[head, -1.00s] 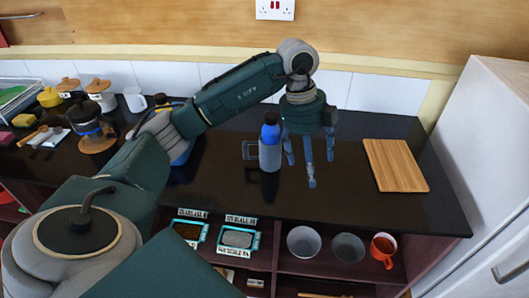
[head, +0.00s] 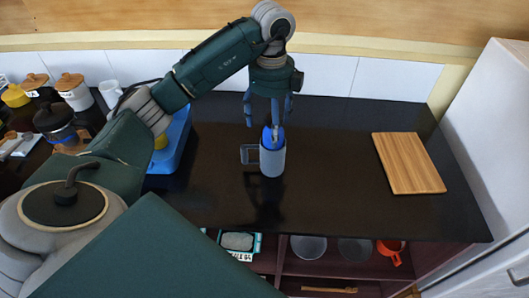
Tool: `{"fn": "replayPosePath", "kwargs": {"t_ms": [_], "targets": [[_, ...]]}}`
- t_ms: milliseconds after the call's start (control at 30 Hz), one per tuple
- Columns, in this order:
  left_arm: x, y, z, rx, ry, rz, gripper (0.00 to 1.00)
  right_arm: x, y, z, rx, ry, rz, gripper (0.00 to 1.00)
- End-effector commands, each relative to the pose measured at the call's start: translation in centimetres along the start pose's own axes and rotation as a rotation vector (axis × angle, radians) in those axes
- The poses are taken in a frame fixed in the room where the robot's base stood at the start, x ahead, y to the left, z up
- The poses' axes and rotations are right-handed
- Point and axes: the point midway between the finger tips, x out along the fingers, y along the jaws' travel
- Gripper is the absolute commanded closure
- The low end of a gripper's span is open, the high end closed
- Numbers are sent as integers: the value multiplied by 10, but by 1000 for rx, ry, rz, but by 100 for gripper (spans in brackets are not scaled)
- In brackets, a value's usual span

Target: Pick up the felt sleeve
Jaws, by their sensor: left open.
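A blue bottle (head: 267,136) stands upright on the dark counter. A grey cylinder around its lower part (head: 272,160) looks like the felt sleeve. My left gripper (head: 268,120) is open and points down from above, directly over the bottle. Its fingers are spread around the bottle's top, and one finger hides part of the blue. I cannot tell whether any finger touches it. The grey sleeve is below the fingertips. My right gripper is not in view.
A thin dark rectangular outline (head: 249,154) lies just left of the sleeve. A blue tray (head: 168,158) is farther left, partly behind my arm. A wooden board (head: 408,163) lies at the right. The counter between sleeve and board is clear. Bowls and an orange mug (head: 391,250) are on the shelf below.

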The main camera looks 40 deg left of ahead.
Motion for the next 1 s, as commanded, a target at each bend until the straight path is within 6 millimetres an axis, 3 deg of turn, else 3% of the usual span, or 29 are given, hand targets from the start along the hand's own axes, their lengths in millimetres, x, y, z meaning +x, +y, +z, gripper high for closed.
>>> {"fn": "replayPosePath", "kwargs": {"t_ms": [233, 467, 600, 867, 900, 1000], "targets": [[24, 0, 0, -1, -1, 0, 21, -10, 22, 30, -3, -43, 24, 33], [52, -2, -4, 1, 1, 5, 21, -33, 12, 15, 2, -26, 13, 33], [70, -3, -3, -1, -1, 1, 21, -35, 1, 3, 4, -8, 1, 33], [76, -4, -3, 0, -1, -2, 21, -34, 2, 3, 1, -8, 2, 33], [76, -4, -3, 0, -1, -2, 23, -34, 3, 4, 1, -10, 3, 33], [76, -4, -3, 0, -1, -1, 43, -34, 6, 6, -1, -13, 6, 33]]}}
